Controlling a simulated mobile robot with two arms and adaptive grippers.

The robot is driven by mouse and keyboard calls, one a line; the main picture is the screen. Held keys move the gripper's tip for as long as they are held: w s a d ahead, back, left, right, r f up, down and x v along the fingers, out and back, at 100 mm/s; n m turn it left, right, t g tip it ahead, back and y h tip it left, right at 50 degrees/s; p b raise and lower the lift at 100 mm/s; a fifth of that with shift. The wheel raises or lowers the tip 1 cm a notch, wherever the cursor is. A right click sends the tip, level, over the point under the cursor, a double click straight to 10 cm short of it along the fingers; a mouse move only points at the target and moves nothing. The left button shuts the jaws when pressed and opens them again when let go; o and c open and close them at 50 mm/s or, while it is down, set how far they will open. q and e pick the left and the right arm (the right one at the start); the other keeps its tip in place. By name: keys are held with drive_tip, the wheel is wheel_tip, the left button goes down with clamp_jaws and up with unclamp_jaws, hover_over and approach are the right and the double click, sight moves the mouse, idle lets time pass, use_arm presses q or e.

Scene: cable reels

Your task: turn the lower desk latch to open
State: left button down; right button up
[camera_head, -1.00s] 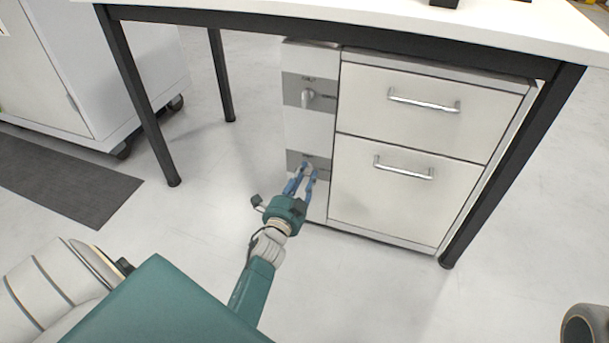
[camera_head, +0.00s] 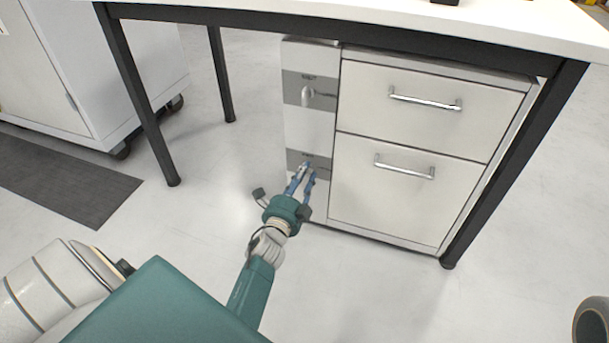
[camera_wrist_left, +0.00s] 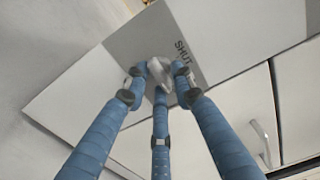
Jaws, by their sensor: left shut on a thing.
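The lower desk latch (camera_wrist_left: 160,72) is a small pale knob on a grey plate (camera_wrist_left: 213,40) low on the narrow left column of the desk cabinet. In the left wrist view the plate bears the word SHUT beside the latch. My left gripper (camera_head: 304,172) has its blue fingers shut around the latch; they also show in the left wrist view (camera_wrist_left: 160,88). In the head view the fingers mostly hide the lower latch. The upper latch (camera_head: 308,93) sits on its own grey plate above, untouched. My right gripper is not in view.
Two drawers with bar handles, upper (camera_head: 425,100) and lower (camera_head: 404,168), stand right of the latch column. Black desk legs (camera_head: 140,95) and the white desktop (camera_head: 380,14) frame the cabinet. A white wheeled cabinet (camera_head: 70,75) stands left. The floor before the drawers is clear.

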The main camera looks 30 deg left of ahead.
use_arm(q)
drive_tip(key=shift+d+f, duration=0.3)
drive_tip(key=shift+f, duration=0.1)
drive_tip(key=c, duration=1.7)
unclamp_jaws()
drive_tip(key=shift+o, duration=0.2)
drive_tip(key=shift+a+r, duration=0.1)
drive_tip(key=shift+a+r, duration=0.1)
drive_tip(key=shift+r, duration=0.05)
drive_tip(key=v, duration=0.7)
drive_tip(key=shift+s, duration=0.25)
